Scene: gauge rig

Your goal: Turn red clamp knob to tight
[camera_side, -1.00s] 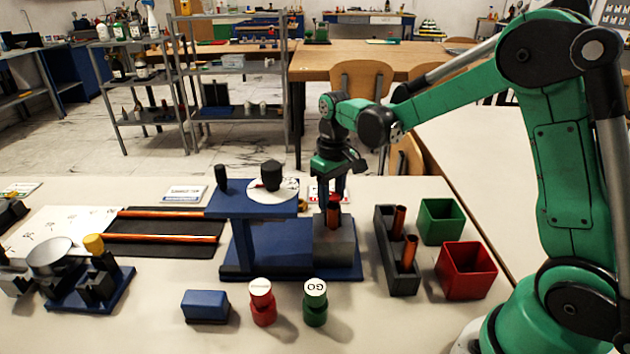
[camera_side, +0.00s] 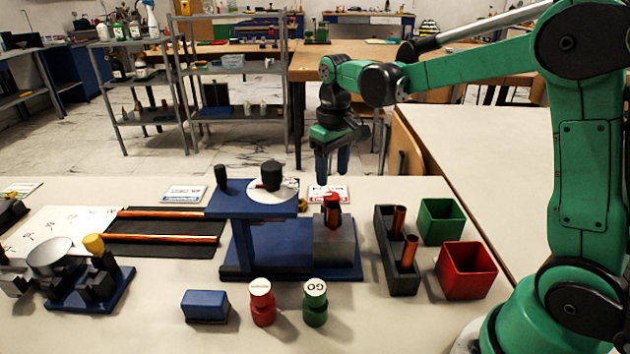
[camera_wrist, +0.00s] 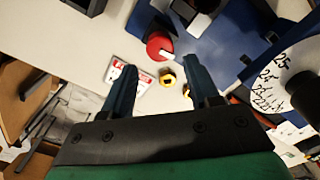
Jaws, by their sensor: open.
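In the wrist view a round red knob (camera_wrist: 158,45) with a pale bar shows beyond the fingertips. My gripper (camera_side: 332,174) is above the knob, apart from it, with its blue fingers spread and nothing between them. It also shows open in the wrist view (camera_wrist: 160,66). I cannot read a tight mark or the knob's angle.
The rig's raised blue plate (camera_side: 240,207) carries a white dial (camera_side: 286,187) and black posts left of my gripper. A tube rack (camera_side: 396,262), green bin (camera_side: 440,221) and red bin (camera_side: 466,270) stand right. Red (camera_side: 262,302) and green (camera_side: 315,302) gauges stand in front.

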